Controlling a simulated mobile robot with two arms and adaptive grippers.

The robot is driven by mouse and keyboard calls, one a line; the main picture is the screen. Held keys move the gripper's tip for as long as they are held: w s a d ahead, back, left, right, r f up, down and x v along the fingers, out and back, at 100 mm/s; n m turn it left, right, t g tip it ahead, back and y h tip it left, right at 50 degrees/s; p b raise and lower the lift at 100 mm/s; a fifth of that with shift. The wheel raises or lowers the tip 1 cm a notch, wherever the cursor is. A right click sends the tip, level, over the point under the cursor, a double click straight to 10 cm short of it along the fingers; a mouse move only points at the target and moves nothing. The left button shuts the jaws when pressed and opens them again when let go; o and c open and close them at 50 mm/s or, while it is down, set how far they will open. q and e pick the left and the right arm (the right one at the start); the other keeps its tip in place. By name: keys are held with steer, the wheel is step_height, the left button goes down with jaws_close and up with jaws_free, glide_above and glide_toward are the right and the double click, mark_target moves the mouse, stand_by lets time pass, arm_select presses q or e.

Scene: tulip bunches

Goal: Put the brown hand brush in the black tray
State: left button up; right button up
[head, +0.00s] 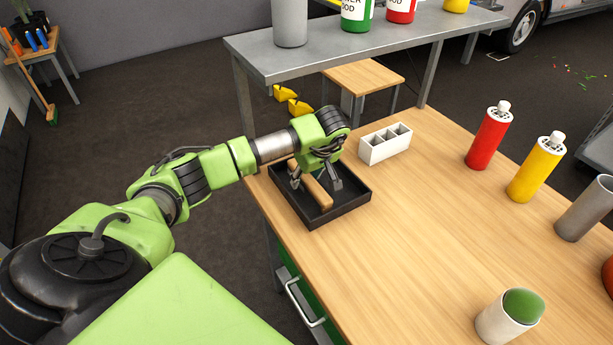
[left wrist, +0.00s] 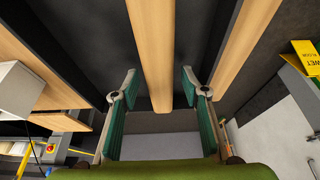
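The brown hand brush (head: 318,193) lies inside the black tray (head: 342,212), which sits near the left edge of the wooden table. Its wooden handle shows; its bristles are not visible. My left gripper (head: 315,183) is just above the tray, with its fingers on either side of the handle. In the left wrist view the handle (left wrist: 155,45) runs between the open green-padded fingers (left wrist: 158,78), with a gap on both sides. The dark tray floor shows around the handle. My right gripper is in neither view.
A white divided holder (head: 385,146) stands just behind the tray. A red bottle (head: 489,138), a yellow bottle (head: 537,170), a grey cup (head: 585,208) and a white pot with a green top (head: 508,318) stand to the right. The table's middle (head: 420,230) is clear.

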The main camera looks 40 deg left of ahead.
arm_select(q)
steer(key=shift+r, duration=0.2)
steer(key=shift+d+r, duration=0.15)
steer(key=shift+r, duration=0.2)
steer(key=b+v, duration=0.1)
steer(key=v, duration=1)
steer(key=shift+b, duration=0.35)
steer(key=shift+s+d, duration=0.15)
